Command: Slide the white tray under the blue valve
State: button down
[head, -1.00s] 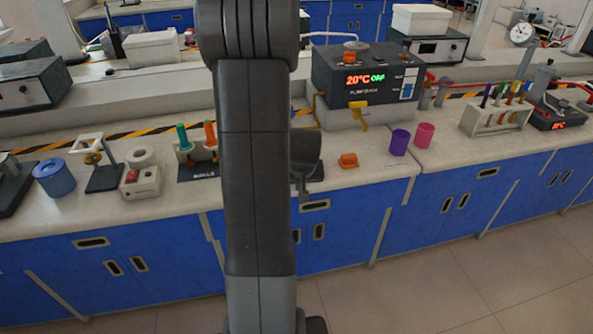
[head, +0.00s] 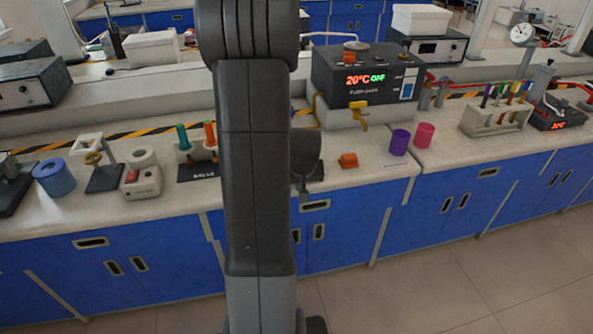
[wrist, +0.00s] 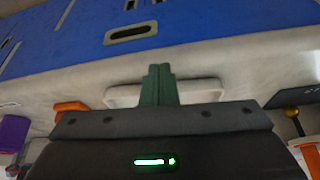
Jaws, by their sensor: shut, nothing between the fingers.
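The white tray (wrist: 205,91) lies on the bench top in the wrist view, showing on both sides of my fingers. My gripper (wrist: 160,72) is shut and empty, its green fingers in front of the tray's middle; contact cannot be told. In the head view my gripper (head: 305,190) is partly behind my arm, low over the bench, and I cannot make out the tray there. A yellow valve handle (head: 359,117) hangs at the front of the pump unit (head: 366,88). I cannot make out a blue valve in either view.
An orange block (head: 348,160) sits right of my gripper, with a purple cup (head: 399,142) and a pink cup (head: 424,134) further right. A black holder with coloured handles (head: 197,165) stands to the left. The bench's front edge is close, above blue cabinets (head: 335,240).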

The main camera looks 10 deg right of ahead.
jog(key=shift+w, duration=0.1)
jog(key=shift+w+d+p, duration=0.15)
jog(key=shift+w+d, duration=0.05)
jog(key=shift+w, duration=2.1)
jog(key=shift+w+d+p, duration=0.1)
jog(key=shift+w+d, duration=0.15)
jog(key=shift+w, duration=2.1)
jog(key=shift+w+d+p, duration=0.15)
jog(key=shift+w+d, duration=0.05)
jog(key=shift+w, duration=2.1)
jog(key=shift+s+a+b, duration=0.15)
jog(key=shift+s+b, duration=0.3)
jog(key=shift+s, duration=0.85)
notch_tip(320, 180, up, 8)
jog(key=p, duration=0.4)
jog(key=shift+p, duration=0.4)
jog(key=shift+f, duration=0.1)
